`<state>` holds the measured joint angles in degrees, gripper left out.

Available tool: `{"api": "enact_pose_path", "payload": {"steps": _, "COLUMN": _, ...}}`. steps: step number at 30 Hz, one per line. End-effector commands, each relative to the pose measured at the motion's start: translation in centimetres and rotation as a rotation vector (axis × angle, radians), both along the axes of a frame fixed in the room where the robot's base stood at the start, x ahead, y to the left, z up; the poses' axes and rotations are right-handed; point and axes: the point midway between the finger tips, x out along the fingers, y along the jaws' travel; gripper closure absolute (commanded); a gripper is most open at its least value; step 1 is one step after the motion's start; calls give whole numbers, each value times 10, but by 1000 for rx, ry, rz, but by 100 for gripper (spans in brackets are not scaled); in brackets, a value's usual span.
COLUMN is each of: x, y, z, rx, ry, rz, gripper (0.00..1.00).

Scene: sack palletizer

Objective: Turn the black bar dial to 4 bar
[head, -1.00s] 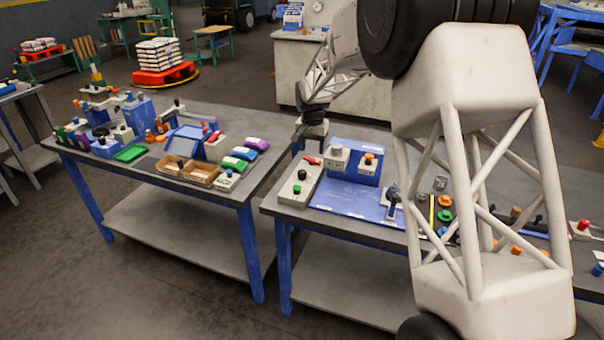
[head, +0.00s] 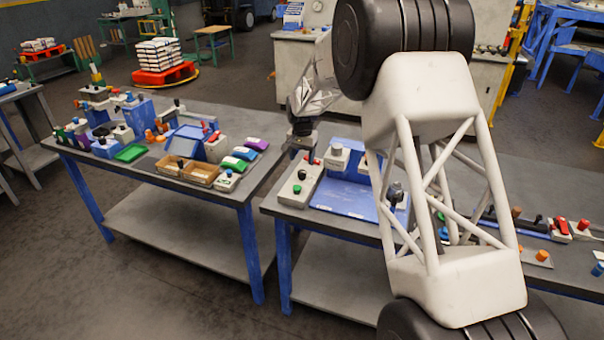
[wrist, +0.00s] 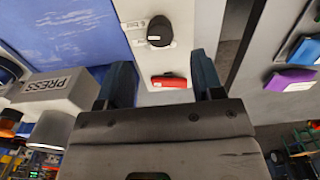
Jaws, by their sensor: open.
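In the head view the dial (head: 302,175) sits on the box at the left end of the right bench. My gripper (wrist: 164,82) is open and empty; in the wrist view its fingers stand on either side of a red part (wrist: 169,82) below the dial. In the head view my gripper (head: 302,153) hangs over the back end of the box, apart from the dial.
A green button (head: 297,189) sits on the same box. The gap between benches shows at the box's other side. My arm hides part of the right bench.

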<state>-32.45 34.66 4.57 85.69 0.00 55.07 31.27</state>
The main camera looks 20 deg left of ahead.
Motion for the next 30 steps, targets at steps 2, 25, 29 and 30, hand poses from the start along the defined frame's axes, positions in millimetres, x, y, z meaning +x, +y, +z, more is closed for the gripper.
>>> {"api": "enact_pose_path", "payload": {"steps": 2, "x": 0, "y": 0, "z": -6, "rx": -1, "ry": 1, "rz": 0, "gripper": 39}}
{"api": "enact_pose_path", "payload": {"steps": 25, "x": 0, "y": 0, "z": -73, "rx": 0, "ry": 0, "rz": 0, "gripper": 39}}
{"api": "enact_pose_path", "payload": {"steps": 29, "x": 0, "y": 0, "z": -74, "rx": 0, "ry": 0, "rz": 0, "gripper": 39}}
{"api": "enact_pose_path", "payload": {"steps": 30, "x": 0, "y": 0, "z": -74, "rx": 0, "ry": 0, "rz": 0, "gripper": 39}}
